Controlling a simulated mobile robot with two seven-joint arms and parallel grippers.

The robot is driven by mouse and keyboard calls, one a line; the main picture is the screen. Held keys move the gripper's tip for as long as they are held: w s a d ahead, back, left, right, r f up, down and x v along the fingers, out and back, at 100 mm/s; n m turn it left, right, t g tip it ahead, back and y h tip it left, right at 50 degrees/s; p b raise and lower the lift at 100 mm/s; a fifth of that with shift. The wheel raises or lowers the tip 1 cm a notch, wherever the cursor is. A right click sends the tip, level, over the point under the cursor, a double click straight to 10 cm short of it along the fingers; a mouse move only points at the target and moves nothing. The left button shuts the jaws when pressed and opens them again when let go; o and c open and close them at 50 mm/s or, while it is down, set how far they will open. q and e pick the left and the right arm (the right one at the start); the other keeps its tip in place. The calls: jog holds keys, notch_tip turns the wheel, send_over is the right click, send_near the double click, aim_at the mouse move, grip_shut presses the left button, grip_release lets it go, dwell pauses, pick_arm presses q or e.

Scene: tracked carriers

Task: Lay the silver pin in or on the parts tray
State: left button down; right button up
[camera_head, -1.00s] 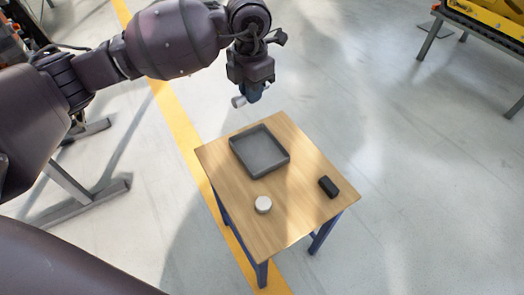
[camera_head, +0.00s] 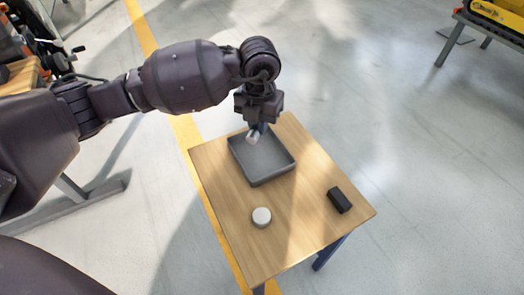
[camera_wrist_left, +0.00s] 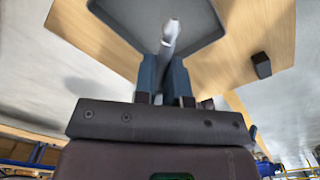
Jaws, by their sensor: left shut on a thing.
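The silver pin (camera_head: 253,136) is held in my left gripper (camera_head: 257,127), over the far part of the parts tray. The parts tray (camera_head: 274,178) is a shallow dark grey square tray on a small wooden table. In the left wrist view the pin (camera_wrist_left: 171,32) sticks out between the two fingers of the left gripper (camera_wrist_left: 165,70), with the tray (camera_wrist_left: 130,30) behind it. I cannot tell whether the pin touches the tray floor. My right gripper is not in view.
The wooden table (camera_head: 225,190) also bears a white round piece (camera_head: 261,216) in front of the tray and a black block (camera_head: 339,200) to the right. A yellow floor line (camera_head: 187,130) runs past the table's left side. Open floor lies to the right.

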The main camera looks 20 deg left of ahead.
pick_arm(q)
jog(key=b, duration=0.2)
send_over(259, 157)
notch_tip(259, 157, down, 6)
jog(key=shift+r, duration=0.2)
jog(key=shift+f, duration=0.3)
notch_tip(259, 157, down, 4)
jog(key=shift+f+b, duration=0.25)
jog(key=shift+b, duration=0.5)
jog(key=shift+r, duration=0.2)
jog(key=c, duration=1.6)
grip_release()
jog(key=shift+f, duration=0.15)
jog(key=o, duration=0.7)
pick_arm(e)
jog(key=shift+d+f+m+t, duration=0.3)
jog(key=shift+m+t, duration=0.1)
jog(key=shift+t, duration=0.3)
